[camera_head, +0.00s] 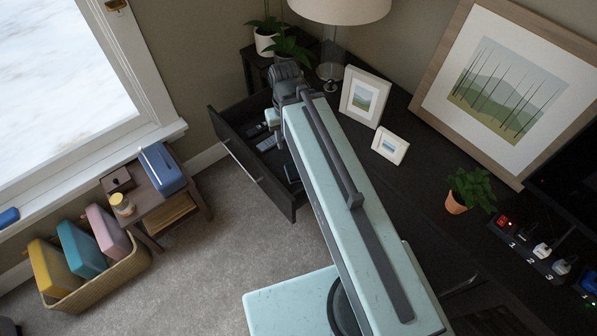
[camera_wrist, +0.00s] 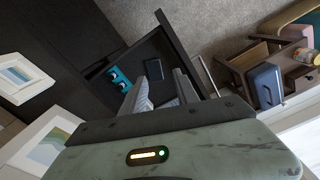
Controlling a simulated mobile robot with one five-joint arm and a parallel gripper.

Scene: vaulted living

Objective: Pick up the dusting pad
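I cannot single out the dusting pad for certain. A small blue item (camera_head: 9,217) lies on the windowsill at the left edge of the head view; its kind is unclear. The open dark drawer (camera_head: 232,146) holds a few remote-like items (camera_head: 266,143) and a dark flat item (camera_head: 291,172). In the wrist view a dark flat item (camera_wrist: 153,69) and teal pieces (camera_wrist: 118,77) show in the drawer. My gripper (camera_wrist: 160,92) is over the drawer, its fingers apart with nothing seen between them. In the head view my arm hides part of the drawer.
A low side table (camera_head: 165,194) carries a blue boxy appliance (camera_head: 162,170), a jar (camera_head: 122,204) and a small brown box (camera_head: 117,179). A basket (camera_head: 112,277) holds coloured cases. Frames (camera_head: 365,96), a lamp (camera_head: 329,62) and plants stand along the dark cabinet. The carpet is clear.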

